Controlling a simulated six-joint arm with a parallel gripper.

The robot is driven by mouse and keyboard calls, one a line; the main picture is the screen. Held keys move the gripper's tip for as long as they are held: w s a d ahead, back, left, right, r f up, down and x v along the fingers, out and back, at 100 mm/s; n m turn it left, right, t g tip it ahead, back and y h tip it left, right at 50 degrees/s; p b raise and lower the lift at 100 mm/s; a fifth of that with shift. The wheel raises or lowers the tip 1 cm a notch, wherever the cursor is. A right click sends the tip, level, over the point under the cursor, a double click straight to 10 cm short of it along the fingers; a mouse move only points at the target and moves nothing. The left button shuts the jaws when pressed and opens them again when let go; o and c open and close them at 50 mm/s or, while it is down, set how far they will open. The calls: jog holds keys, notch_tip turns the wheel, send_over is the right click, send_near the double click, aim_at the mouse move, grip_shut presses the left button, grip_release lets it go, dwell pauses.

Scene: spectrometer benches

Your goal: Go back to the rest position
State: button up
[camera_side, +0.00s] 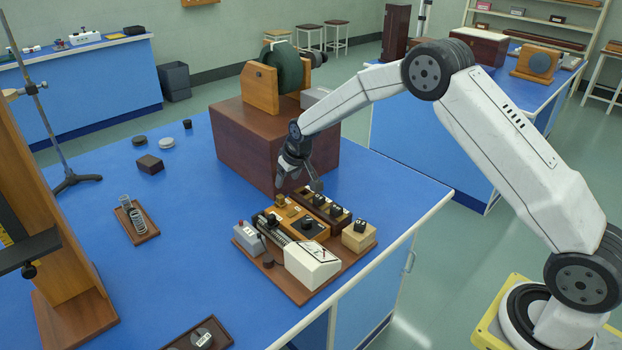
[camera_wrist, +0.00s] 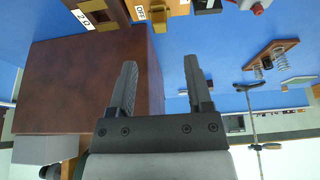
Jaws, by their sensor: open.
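My gripper (camera_side: 299,181) hangs over the blue bench (camera_side: 190,240) in the side view, close in front of the dark red-brown box (camera_side: 240,150). In the wrist view my gripper (camera_wrist: 162,85) has its two fingers spread apart with nothing between them. Below and in front of it is a wooden board (camera_side: 352,262) carrying a spectrometer setup, with a white meter (camera_side: 312,262), a row of dark blocks and a grey box (camera_side: 248,238) with a red knob. Whether the fingers touch anything is hard to tell from the side, but they look clear.
A green disc on a wooden stand (camera_side: 262,88) tops the red-brown box (camera_wrist: 75,85). A coil on a small board (camera_side: 140,222), a small dark block (camera_side: 150,164) and a metal stand (camera_side: 75,180) are on the left. The bench between them is clear.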

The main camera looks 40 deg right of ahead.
jog(key=s+a+r+g, duration=0.1)
jog(key=s+r, duration=0.2)
jog(key=s, duration=1.3)
jog(key=s+r, duration=0.3)
jog(key=s, duration=1.4)
jog(key=shift+s+a+g, duration=0.15)
jog(key=shift+a+g, duration=0.2)
jog(key=shift+g, duration=0.05)
